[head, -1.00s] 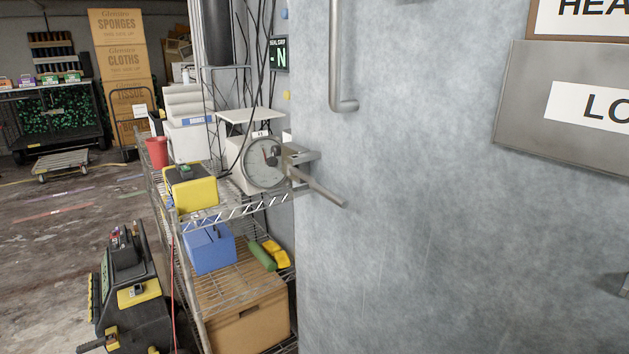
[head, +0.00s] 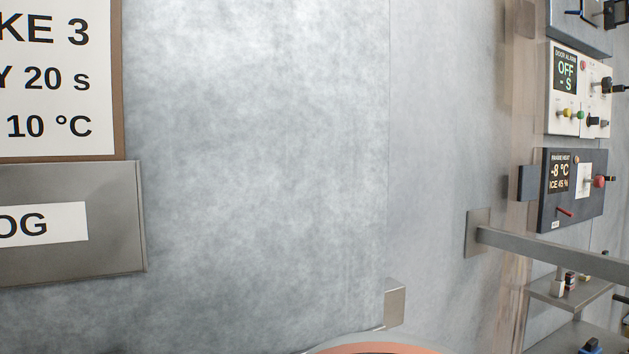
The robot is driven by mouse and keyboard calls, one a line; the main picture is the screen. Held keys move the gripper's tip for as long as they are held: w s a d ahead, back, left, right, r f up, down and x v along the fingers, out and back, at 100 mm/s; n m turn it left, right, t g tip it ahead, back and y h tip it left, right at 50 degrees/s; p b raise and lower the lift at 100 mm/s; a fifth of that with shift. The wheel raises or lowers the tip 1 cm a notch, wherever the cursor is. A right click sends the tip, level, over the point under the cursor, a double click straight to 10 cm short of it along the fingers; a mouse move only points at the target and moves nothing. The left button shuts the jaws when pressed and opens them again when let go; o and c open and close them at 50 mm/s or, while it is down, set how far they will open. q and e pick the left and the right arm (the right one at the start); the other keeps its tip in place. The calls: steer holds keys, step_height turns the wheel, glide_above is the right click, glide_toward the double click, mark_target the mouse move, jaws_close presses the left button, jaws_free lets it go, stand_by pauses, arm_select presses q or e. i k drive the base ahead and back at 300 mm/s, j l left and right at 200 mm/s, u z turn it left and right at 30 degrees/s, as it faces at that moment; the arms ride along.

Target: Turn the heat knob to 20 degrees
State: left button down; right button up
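A dark control panel (head: 574,215) is mounted at the right of the head view, seen at a steep angle. Its small display (head: 558,172) appears to read "FRAME HEAT", "-8 °C" and "ICE 45 %". Beside the display a red knob (head: 599,181) sticks out from a white plate. A small red lever (head: 564,211) is lower on the panel. The knob's scale and pointer are too small and oblique to read. Neither of my grippers is in view.
Above is a pale alarm panel (head: 562,123) with its display (head: 566,70) reading "OFF". A metal bar (head: 545,245) juts out below the heat panel, above a small shelf (head: 558,292). A sign (head: 45,80) and grey plate (head: 75,260) are at left. An orange-pink rounded edge (head: 375,348) shows at the bottom.

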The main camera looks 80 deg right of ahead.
mark_target(599, 181)
steer(key=z, duration=3.9)
steer(key=i+l, duration=0.35)
steer(key=l, duration=0.15)
steer(key=i+l, duration=0.3)
steer(key=l, duration=0.15)
steer(key=i+l, duration=0.35)
steer(key=l, duration=0.15)
steer(key=i+l, duration=0.3)
steer(key=l, duration=0.2)
steer(key=i+l, duration=0.35)
steer(key=l, duration=0.15)
steer(key=k+z, duration=0.05)
